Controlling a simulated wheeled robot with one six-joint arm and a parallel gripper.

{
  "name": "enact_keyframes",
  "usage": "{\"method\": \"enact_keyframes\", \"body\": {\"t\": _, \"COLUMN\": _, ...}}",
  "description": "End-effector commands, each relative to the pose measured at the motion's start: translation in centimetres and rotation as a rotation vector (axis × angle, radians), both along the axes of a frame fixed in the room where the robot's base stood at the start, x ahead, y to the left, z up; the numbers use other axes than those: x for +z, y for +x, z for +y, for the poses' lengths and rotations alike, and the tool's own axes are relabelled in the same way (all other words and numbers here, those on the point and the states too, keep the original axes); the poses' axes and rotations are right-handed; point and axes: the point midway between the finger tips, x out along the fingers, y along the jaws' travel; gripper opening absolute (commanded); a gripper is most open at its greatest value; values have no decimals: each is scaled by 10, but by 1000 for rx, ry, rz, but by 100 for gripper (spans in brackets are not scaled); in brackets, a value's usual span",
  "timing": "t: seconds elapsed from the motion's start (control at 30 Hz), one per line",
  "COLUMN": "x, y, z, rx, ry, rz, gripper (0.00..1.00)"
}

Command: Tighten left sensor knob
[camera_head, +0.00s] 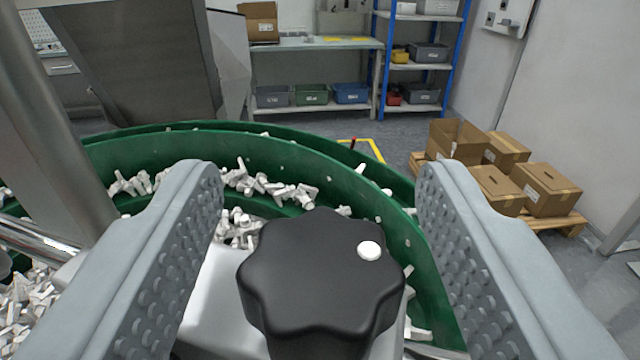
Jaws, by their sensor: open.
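The sensor knob (318,275) is a black, lobed star knob with a white dot near its right edge. It sits low in the middle of the view, on a light grey bracket (215,300). My gripper (318,190) is open, with one grey studded finger on each side of the knob. Gaps show between the knob and both fingers, and neither finger appears to touch it. The underside of the knob and its shaft are mostly hidden.
A metal post (50,120) stands at left. Behind are a grey hopper (130,60), a workbench (315,44), blue shelving (385,60) and cardboard boxes on a pallet (560,222).

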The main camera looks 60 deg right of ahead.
Motion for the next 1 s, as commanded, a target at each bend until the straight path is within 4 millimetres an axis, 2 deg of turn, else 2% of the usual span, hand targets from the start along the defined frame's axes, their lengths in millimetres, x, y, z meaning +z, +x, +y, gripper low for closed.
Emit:
{"method": "enact_keyframes", "body": {"t": 0.17, "x": 0, "y": 0, "z": 0, "rx": 0, "ry": 0, "rz": 0, "gripper": 53}}
{"method": "enact_keyframes", "body": {"t": 0.3, "x": 0, "y": 0, "z": 0, "rx": 0, "ry": 0, "rz": 0, "gripper": 26}}
{"method": "enact_keyframes", "body": {"t": 0.4, "x": 0, "y": 0, "z": 0, "rx": 0, "ry": 0, "rz": 0, "gripper": 11}}
{"method": "enact_keyframes", "body": {"t": 0.67, "x": 0, "y": 1, "z": 0, "rx": -27, "ry": 0, "rz": 0, "gripper": 11}}
{"method": "enact_keyframes", "body": {"t": 1.0, "x": -1, "y": 1, "z": 1, "rx": -229, "ry": -1, "rz": 2, "gripper": 11}}
